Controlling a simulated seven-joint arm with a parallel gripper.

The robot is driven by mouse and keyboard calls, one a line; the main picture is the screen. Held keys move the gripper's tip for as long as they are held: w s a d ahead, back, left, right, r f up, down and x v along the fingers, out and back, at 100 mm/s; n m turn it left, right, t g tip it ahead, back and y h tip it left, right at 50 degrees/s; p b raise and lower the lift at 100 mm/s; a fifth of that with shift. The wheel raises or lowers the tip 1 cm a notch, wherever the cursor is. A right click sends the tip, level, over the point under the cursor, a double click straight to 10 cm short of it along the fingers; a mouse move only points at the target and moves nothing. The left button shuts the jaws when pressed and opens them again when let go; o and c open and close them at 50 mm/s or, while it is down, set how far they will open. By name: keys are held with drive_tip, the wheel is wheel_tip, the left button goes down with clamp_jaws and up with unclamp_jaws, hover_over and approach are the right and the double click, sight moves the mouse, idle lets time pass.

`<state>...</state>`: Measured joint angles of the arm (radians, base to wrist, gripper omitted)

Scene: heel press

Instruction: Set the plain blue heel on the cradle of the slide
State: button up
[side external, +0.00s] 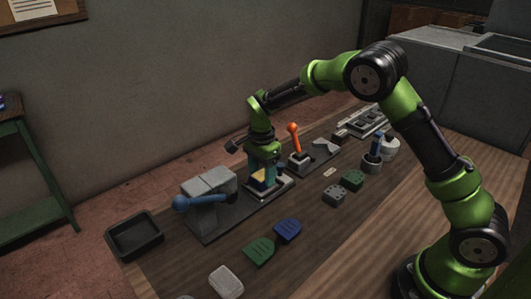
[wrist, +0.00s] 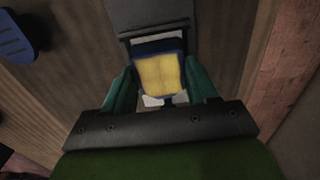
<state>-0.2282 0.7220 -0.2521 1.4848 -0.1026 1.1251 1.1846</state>
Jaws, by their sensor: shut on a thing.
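My gripper (wrist: 160,90) is shut on a blue heel (wrist: 140,47) with a yellow face, one green finger on each side of it. In the side view my gripper (side external: 263,172) points down over the slide (side external: 284,188), and the yellow face (side external: 262,184) shows between the fingers. The heel is at or just above the cradle; I cannot tell whether it touches, as the fingers hide most of the cradle. A grey part of the slide assembly (wrist: 155,14) lies beyond the heel in the wrist view.
The grey press (side external: 208,183) with a blue handle stands left of my gripper. An orange lever (side external: 294,136) stands close on the right. A ridged blue heel (side external: 287,230) and a ridged green heel (side external: 259,250) lie in front. A black tray (side external: 134,235) sits far left.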

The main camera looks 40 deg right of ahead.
drive_tip(key=shift+f, duration=0.55)
drive_tip(key=o, duration=1.4)
wheel_tip(320, 180, up, 17)
drive_tip(key=shift+f, duration=0.1)
